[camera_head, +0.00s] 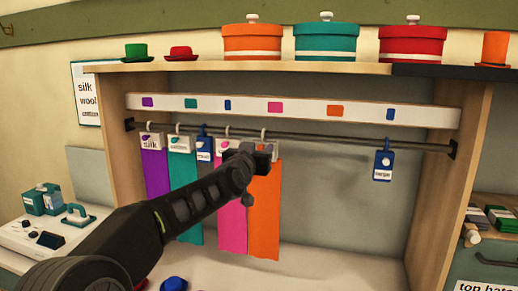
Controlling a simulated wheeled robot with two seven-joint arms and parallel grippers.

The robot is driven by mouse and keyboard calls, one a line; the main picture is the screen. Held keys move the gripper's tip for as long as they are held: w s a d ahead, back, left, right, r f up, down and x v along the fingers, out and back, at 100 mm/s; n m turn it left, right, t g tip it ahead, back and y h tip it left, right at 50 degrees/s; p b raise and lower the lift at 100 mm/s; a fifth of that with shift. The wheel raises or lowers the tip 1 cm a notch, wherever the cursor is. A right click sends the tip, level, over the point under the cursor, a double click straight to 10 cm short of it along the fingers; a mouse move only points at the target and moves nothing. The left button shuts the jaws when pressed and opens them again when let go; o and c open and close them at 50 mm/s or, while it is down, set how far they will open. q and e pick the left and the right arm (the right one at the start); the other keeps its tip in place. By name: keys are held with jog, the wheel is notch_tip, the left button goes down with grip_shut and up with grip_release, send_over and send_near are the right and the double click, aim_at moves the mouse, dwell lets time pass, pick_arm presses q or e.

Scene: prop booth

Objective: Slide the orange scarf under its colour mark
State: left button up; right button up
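The orange scarf (264,215) hangs from a hanger on the dark rail (330,142), at the right end of the row of scarves. The orange mark (335,110) is on the white strip above the rail, to the right of the scarf. My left gripper (262,154) is at the top of the orange scarf, in front of its hanger and just below the rail. It covers part of the scarf's header, and its fingers are too dark and small to tell whether they are shut on it. My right gripper is not in view.
Pink (233,225), teal (182,170) and purple (155,175) scarves hang to the left, with a blue tag (204,150) among them. Another blue tag (383,165) hangs further right. The rail between the orange scarf and that tag is clear.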

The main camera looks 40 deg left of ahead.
pick_arm(q)
grip_shut()
dwell(1.4)
